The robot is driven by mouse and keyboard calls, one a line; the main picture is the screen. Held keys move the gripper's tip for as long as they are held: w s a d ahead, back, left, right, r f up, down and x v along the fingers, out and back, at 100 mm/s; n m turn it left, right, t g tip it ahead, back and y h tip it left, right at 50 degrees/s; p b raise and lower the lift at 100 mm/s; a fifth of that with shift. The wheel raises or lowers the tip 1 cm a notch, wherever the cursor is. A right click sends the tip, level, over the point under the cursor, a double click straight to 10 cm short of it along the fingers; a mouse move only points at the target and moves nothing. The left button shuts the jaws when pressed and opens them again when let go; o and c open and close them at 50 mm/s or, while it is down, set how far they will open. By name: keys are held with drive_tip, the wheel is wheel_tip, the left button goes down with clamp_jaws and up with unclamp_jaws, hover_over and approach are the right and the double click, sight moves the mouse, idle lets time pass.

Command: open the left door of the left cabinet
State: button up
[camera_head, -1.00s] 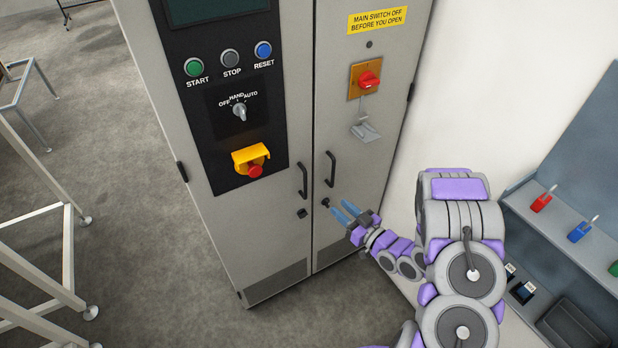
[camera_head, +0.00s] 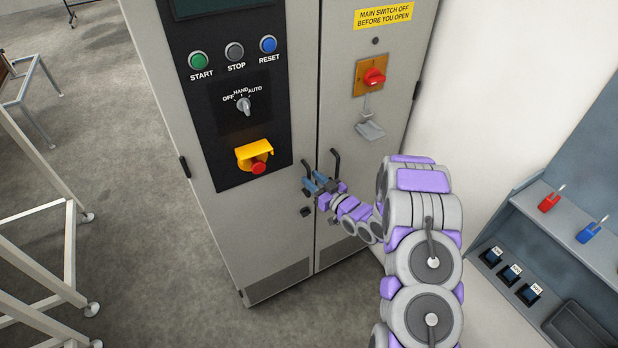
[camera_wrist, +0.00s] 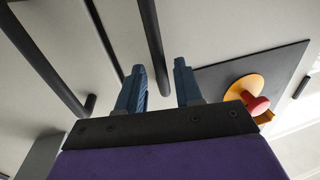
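The grey cabinet has a left door (camera_head: 232,215) carrying a black control panel, and a right door (camera_head: 345,120). The left door's black bar handle (camera_wrist: 152,45) runs down between my fingers in the wrist view. My gripper (camera_head: 312,184) is open, with its blue fingers at the left door's handle and covering most of it in the head view. Its two fingers (camera_wrist: 159,85) show a gap on both sides of the bar; contact cannot be told. The right door's handle (camera_head: 336,165) is just to the right, and also shows in the wrist view (camera_wrist: 40,60). The left door looks shut.
A yellow-shrouded red emergency stop (camera_head: 257,167) sits left of the handles. A red main switch (camera_head: 373,77) is on the right door. A shelf (camera_head: 560,240) with small items stands at the right. A white frame (camera_head: 60,260) is at the left, with open floor between.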

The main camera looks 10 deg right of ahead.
drive_tip(key=shift+x, duration=1.15)
drive_tip(key=shift+c, duration=0.4)
clamp_jaws()
